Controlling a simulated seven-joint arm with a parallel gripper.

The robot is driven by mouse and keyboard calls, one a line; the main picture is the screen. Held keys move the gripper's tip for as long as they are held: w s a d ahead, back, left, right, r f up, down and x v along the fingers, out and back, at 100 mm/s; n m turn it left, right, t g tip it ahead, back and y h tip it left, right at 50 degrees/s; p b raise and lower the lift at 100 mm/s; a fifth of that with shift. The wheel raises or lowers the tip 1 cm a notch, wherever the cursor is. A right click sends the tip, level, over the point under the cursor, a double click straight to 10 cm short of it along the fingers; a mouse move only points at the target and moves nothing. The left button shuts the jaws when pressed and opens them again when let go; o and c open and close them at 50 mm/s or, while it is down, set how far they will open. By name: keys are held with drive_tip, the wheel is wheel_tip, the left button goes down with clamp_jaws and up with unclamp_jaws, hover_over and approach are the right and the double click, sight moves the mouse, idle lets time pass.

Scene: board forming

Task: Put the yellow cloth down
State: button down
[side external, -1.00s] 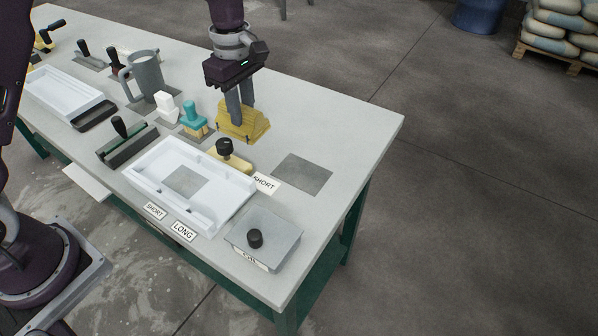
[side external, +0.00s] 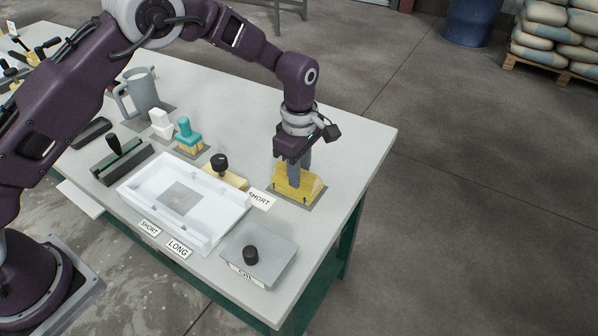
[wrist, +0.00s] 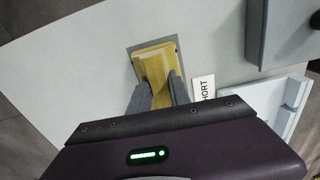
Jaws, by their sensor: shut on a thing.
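The yellow cloth (side external: 299,184) is a folded, ridged piece standing at the grey square patch (side external: 313,205) on the right part of the table. My gripper (side external: 300,172) points straight down and is shut on the cloth from above. In the wrist view the cloth (wrist: 156,64) lies between my two fingers (wrist: 160,90), over the grey patch (wrist: 130,50), which shows around its edges. I cannot tell whether the cloth's underside touches the patch.
A white tray (side external: 222,224) and a black-knobbed yellow block (side external: 238,180) stand to the left. A "SHORT" label (side external: 261,199) lies beside the patch. A grey lidded box (side external: 270,268) stands in front. The table's right edge is close.

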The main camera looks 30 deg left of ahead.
drive_tip(key=c, duration=1.2)
unclamp_jaws()
drive_tip(key=shift+f, duration=0.1)
wheel_tip(320, 180, up, 12)
drive_tip(key=shift+r, duration=0.25)
